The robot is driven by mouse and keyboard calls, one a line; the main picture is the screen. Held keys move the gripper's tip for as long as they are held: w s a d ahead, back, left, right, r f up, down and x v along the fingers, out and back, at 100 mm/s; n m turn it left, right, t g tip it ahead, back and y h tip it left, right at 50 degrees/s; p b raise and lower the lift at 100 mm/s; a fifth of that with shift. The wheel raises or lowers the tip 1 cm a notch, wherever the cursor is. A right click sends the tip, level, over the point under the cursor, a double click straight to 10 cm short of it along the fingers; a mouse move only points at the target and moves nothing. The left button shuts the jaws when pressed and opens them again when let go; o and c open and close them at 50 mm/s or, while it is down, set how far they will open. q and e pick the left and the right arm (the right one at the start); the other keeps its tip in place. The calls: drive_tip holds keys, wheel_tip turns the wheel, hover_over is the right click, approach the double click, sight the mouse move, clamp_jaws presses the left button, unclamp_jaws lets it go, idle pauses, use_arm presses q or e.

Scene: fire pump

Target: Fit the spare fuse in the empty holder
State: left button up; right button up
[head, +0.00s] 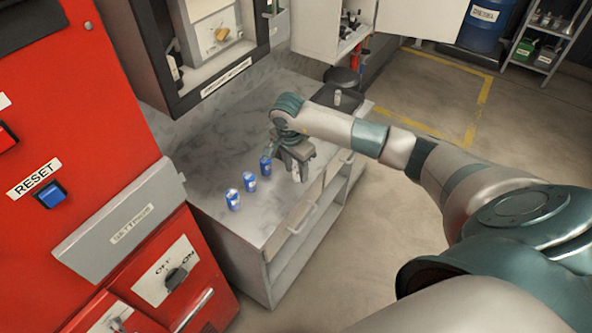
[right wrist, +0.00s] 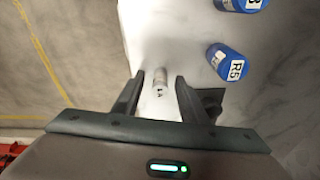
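My right gripper (head: 297,172) is low over the marble counter at its right edge, pointing down. In the right wrist view its two dark fingers (right wrist: 160,80) are apart. A small pale grey cylinder with dark lettering (right wrist: 159,79), perhaps the fuse, shows between the fingertips, with gaps on both sides. In the head view the gripper hides that spot. Another small pale cylinder (head: 337,97) stands on a dark tray at the counter's far end. I cannot tell which opening is the empty holder. My left gripper is not in view.
Three blue labelled cylinders (head: 250,182) stand in a row on the counter (head: 208,171), left of my right gripper. The red panel (head: 90,110) with a grey settings cover (head: 122,222) stands at left. An open dark-framed cabinet (head: 205,50) is behind.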

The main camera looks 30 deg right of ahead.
idle(0.3)
clamp_jaws()
drive_tip(key=shift+r, duration=0.1)
